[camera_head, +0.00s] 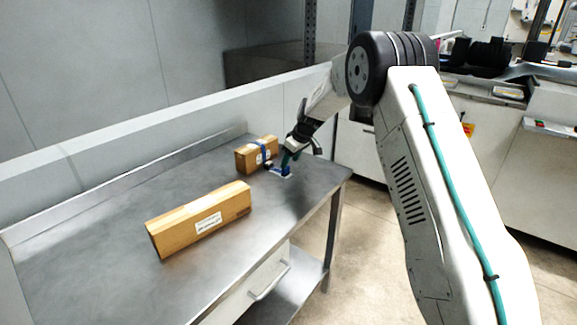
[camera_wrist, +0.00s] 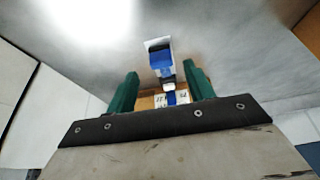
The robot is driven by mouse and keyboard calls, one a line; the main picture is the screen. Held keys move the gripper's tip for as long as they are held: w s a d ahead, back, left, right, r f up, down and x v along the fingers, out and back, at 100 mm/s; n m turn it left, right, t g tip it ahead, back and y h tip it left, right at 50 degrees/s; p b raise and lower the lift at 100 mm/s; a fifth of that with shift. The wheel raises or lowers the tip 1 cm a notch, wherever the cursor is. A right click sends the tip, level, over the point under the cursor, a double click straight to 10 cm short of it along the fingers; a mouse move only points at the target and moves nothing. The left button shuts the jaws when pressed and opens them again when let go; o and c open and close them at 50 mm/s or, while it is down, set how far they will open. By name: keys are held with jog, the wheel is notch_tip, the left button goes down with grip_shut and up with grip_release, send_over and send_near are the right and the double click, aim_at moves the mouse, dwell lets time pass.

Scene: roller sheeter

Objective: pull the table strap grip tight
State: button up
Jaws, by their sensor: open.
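A small brown box (camera_head: 243,161) with a blue strap (camera_head: 260,152) around it stands at the far end of the steel table (camera_head: 120,225). A blue grip (camera_head: 285,170) on a white plate sits on the table just right of the box.
A long brown box (camera_head: 190,222) with a white label lies nearer on the table. A low wall (camera_head: 150,130) runs along the table's back edge. A drawer handle (camera_head: 270,282) sticks out at the front. The left part of the tabletop is bare.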

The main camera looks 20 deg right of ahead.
jog(key=v, duration=0.3)
jog(key=shift+s+r, duration=0.1)
jog(key=shift+r, duration=0.25)
jog(key=shift+m+g, duration=0.8)
jog(key=shift+m, duration=0.1)
jog(key=s+f, duration=0.2)
jog(key=s, duration=0.1)
jog(key=shift+s+f, duration=0.3)
jog(key=s, duration=0.3)
jog(key=shift+s+a+m+g, duration=0.1)
jog(key=shift+s+m+g, duration=0.05)
jog(key=shift+m+g, duration=0.25)
jog(key=s+r+m+h, duration=0.1)
jog(key=s+r, duration=0.5)
jog(key=s, duration=1.1)
jog(key=s+r+m+h, duration=0.1)
jog(key=s+r, duration=0.5)
jog(key=s, duration=1)
jog(key=s+a+r+m, duration=0.1)
jog(key=s+r, duration=0.5)
jog(key=s, duration=1.1)
jog(key=shift+s+r+m+h, duration=0.35)
jog(key=shift+r+m+h, duration=0.05)
jog(key=shift+m, duration=0.4)
